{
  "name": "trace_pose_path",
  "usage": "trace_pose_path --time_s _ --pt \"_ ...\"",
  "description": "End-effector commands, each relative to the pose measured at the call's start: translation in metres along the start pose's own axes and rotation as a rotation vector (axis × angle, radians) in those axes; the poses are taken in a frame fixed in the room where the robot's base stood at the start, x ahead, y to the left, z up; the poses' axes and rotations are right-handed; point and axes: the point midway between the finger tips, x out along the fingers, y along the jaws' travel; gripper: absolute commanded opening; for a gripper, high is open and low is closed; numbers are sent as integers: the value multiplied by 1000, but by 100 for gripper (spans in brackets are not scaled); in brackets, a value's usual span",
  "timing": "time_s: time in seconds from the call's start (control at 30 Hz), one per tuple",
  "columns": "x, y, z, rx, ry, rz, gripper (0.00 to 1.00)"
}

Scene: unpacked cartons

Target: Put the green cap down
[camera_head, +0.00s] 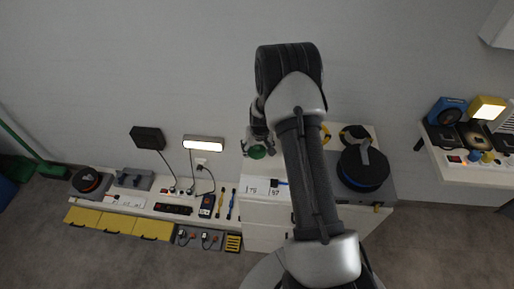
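The green cap (257,152) is small and round, and shows at the lower end of my gripper (256,146). My gripper points down against the pale wall, above the left part of the white cabinet. Its fingers look closed around the cap, though they are small and dark in this view. The cap seems to be held clear above the cabinet top (262,185). My own arm crosses the middle of the view and hides part of the cabinet top.
Papers or labels (263,190) lie on the cabinet's front left. A black round reel (363,167) stands at its right. A low bench (150,206) with tools and power strips runs left. A shelf (480,175) with lamps is at far right.

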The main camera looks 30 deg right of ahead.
Motion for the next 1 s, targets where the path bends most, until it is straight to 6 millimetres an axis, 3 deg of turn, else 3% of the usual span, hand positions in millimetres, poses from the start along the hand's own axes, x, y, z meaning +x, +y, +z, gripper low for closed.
trace_pose_path --time_s 0.13,0.57,1.0 --pt "0 0 0 0 0 0 80" --pt "-8 0 -2 0 1 0 80" --pt "-97 0 -2 0 2 0 80"
